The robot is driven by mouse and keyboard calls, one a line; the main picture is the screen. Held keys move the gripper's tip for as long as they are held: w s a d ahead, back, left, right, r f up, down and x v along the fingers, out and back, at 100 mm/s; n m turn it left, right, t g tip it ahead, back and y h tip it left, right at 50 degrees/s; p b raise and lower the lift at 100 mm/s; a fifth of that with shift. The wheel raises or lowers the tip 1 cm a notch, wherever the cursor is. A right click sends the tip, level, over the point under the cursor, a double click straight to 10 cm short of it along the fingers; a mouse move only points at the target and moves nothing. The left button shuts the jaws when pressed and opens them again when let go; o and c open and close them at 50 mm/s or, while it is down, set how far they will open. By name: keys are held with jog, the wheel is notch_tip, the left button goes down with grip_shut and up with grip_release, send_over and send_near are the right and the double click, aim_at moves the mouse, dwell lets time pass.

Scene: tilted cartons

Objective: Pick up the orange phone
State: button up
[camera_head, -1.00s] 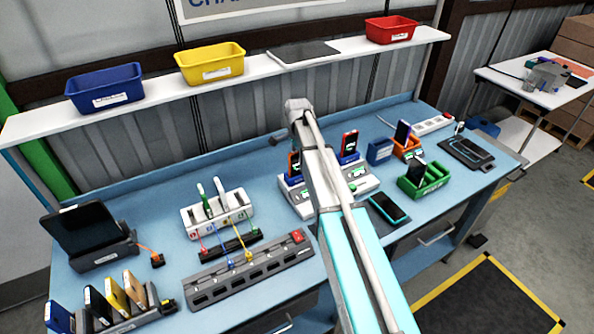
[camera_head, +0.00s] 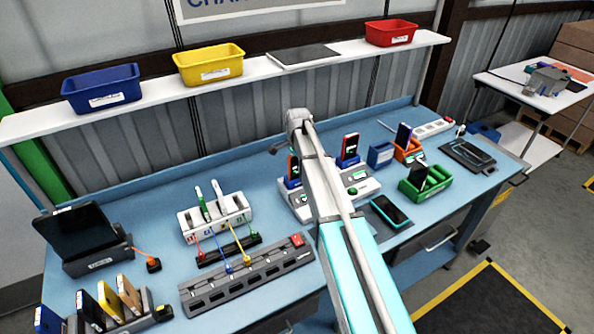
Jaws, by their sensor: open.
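An orange phone (camera_head: 292,164) stands upright in a blue holder on the white charging dock (camera_head: 302,210), left of my arm, which partly hides it. A second, orange-tan device (camera_head: 129,292) stands in the grey rack at the lower left. My arm crosses the middle of the view. The gripper looks empty and apart from the phone. Its fingers are too small and hidden to make out in detail.
A red-screened phone (camera_head: 349,148) stands on the dock right of my arm. A dark phone (camera_head: 390,212) lies flat on the blue bench (camera_head: 150,195). Green (camera_head: 425,188) and orange (camera_head: 408,152) holders stand to the right. A shelf (camera_head: 150,95) with bins runs behind.

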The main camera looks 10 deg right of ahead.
grip_shut()
dwell(0.3)
jog(key=shift+r, duration=0.1)
notch_tip(320, 180, up, 10)
jog(key=p, duration=1)
dwell(0.8)
